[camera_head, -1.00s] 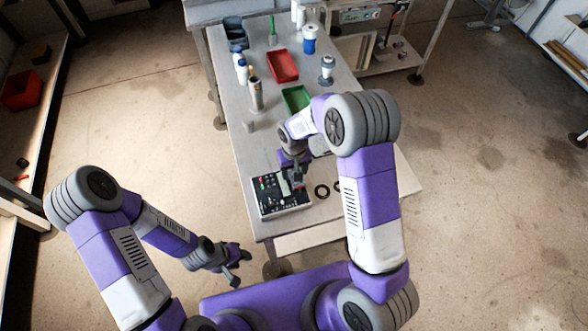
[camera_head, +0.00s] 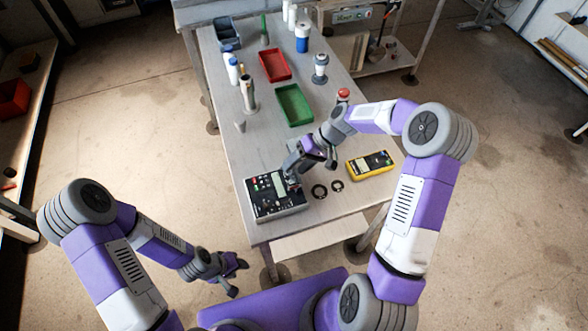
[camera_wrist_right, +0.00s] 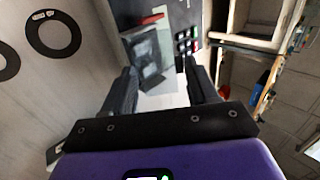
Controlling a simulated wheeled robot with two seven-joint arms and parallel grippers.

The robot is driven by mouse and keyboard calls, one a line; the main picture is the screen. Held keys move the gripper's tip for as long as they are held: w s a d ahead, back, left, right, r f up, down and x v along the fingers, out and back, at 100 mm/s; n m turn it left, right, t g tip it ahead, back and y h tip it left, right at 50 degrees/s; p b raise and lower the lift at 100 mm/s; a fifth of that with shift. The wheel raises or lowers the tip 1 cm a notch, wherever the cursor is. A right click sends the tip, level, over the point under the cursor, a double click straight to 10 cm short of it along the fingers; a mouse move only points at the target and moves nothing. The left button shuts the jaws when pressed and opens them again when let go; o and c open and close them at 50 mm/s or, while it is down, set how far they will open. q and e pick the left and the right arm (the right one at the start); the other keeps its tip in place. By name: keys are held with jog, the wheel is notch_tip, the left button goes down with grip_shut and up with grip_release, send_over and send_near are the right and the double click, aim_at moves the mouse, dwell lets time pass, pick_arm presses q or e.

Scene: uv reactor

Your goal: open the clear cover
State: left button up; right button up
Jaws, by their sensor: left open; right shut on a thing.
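A black control box (camera_head: 266,208) with red and green buttons and a display lies on the near end of the workbench. It also shows at the top of the right wrist view (camera_wrist_right: 130,16). A clear cover (camera_wrist_right: 150,50), a see-through plate with a red strip near it, stands tilted over the box's face in that view. My right gripper (camera_head: 290,181) is at the box's right side, its fingers (camera_wrist_right: 165,82) closed on the cover's edge; the exact contact is partly hidden. My left gripper (camera_head: 236,272) is open and empty, low in front of the bench.
Two black rings (camera_head: 319,191) and a yellow multimeter (camera_head: 370,165) lie right of the box. A red button (camera_head: 343,94), green tray (camera_head: 294,105), red tray (camera_head: 275,65) and several bottles stand farther back. The bench's near edge is close to the box.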

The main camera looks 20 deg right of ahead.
jog(key=y+b, duration=0.1)
jog(key=y, duration=0.1)
jog(key=d+y+b, duration=0.1)
jog(key=d+f+y+b, duration=0.1)
jog(key=y+b, duration=0.1)
jog(key=shift+y, duration=0.3)
jog(key=shift+d+f+y+b, duration=0.15)
jog(key=shift+d+y+b, duration=0.15)
jog(key=shift+y+b, duration=0.6)
jog(key=shift+d+f+y+b, duration=0.1)
jog(key=shift+d+y+b, duration=0.15)
jog(key=shift+y+b, duration=0.6)
jog(key=shift+y, duration=0.25)
jog(key=o, duration=1.1)
jog(key=shift+c, duration=0.2)
